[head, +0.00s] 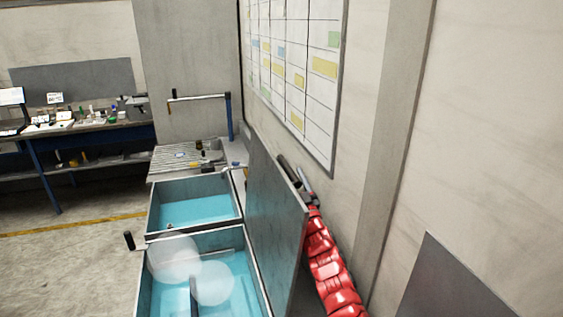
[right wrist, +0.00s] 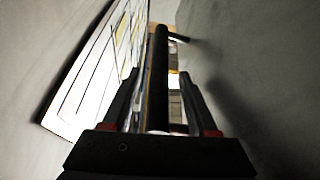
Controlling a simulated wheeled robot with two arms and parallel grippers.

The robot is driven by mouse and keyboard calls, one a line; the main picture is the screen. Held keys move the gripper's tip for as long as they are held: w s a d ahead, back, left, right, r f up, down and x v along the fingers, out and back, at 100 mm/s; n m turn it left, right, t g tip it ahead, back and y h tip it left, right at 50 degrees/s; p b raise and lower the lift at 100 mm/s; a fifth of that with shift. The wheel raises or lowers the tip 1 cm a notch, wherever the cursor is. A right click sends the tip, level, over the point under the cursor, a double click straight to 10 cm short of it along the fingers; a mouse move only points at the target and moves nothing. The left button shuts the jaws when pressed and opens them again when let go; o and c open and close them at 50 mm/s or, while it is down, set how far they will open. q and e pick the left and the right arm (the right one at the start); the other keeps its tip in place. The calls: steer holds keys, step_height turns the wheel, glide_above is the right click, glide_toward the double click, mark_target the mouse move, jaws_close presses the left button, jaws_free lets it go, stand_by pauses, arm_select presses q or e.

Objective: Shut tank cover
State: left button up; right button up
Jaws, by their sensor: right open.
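The tank (head: 142,285) stands at the lower left with blue liquid in its compartments. Its grey cover (head: 272,215) is open, raised nearly upright along the tank's right side. My right arm rises behind the cover, between it and the wall. My right gripper (head: 304,183) is at the cover's rear face, partly hidden. In the right wrist view my right gripper (right wrist: 161,90) is open, its fingers on either side of a dark bar (right wrist: 160,60); I cannot tell whether they touch it. The grey surface at right there seems to be the cover. My left gripper is out of view.
A wall chart (head: 300,70) hangs above the cover, and the wall is close on the right. A workbench (head: 90,128) with small items stands at the back left. Two pale translucent discs (head: 175,258) show over the near compartment. Open floor lies left of the tank.

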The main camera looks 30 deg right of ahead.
steer(key=shift+w+d+r, duration=0.1)
steer(key=shift+w, duration=0.55)
steer(key=shift+s+r, duration=0.15)
steer(key=shift+s, duration=0.25)
steer(key=shift+s+r, duration=0.1)
steer(key=shift+s, duration=0.05)
steer(key=shift+c, duration=0.9)
jaws_close()
